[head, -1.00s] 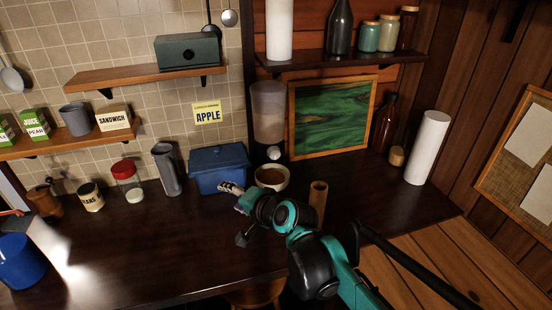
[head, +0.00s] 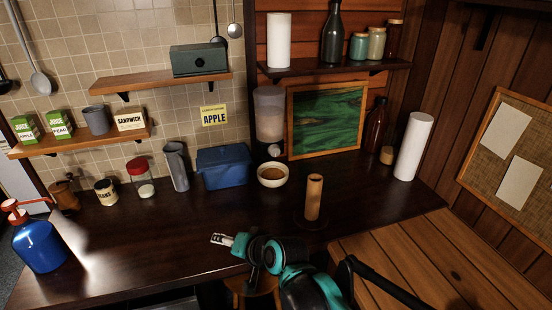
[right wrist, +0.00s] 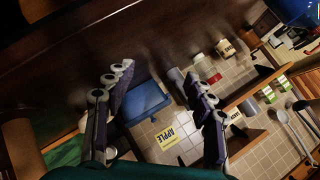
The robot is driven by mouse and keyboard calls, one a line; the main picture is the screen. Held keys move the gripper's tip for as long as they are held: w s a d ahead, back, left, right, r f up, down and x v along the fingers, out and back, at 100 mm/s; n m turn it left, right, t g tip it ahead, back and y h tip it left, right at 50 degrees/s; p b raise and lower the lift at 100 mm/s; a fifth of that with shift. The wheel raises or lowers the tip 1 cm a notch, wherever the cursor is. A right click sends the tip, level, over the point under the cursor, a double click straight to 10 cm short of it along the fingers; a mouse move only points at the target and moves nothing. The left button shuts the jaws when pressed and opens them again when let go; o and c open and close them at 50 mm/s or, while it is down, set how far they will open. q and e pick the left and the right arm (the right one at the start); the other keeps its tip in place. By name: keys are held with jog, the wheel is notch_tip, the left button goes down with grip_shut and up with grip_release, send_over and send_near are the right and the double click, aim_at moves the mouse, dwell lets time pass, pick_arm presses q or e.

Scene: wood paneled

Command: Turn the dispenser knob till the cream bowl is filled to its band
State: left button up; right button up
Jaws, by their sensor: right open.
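The dispenser (head: 269,116) is a clear container with pale brown contents, mounted by the back wall left of the green framed panel. Its round white knob (head: 274,151) sits at its base. The cream bowl (head: 272,175) stands upright on the counter below, with brown contents inside. I cannot make out its band or the exact fill level. My right gripper (head: 222,240) is open and empty over the front of the counter, well apart from the bowl and knob. Its two spread fingers also show in the right wrist view (right wrist: 158,72). My left gripper is out of view.
A blue box (head: 223,168) stands left of the bowl. An upright brown cylinder (head: 314,197) stands to its front right. A grey pitcher (head: 176,166), a red-lidded jar (head: 140,178) and a blue bottle (head: 40,246) stand farther left. The counter's front middle is clear.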

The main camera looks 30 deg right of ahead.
jog(key=w+d+r+m+t+p, duration=0.1)
jog(key=w+d+r+m+t, duration=0.3)
jog(key=w+m, duration=0.4)
jog(key=m+t+h+p, duration=0.3)
jog(key=m+h, duration=0.5)
jog(key=m, duration=1.3)
send_near(276, 153)
jog(key=w, duration=0.1)
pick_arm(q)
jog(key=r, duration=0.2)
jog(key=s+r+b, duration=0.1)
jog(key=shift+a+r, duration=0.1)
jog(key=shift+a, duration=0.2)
pick_arm(e)
jog(key=x, duration=0.7)
jog(key=shift+w+d+f, duration=0.15)
jog(key=shift+w, duration=0.25)
jog(key=c, duration=1.2)
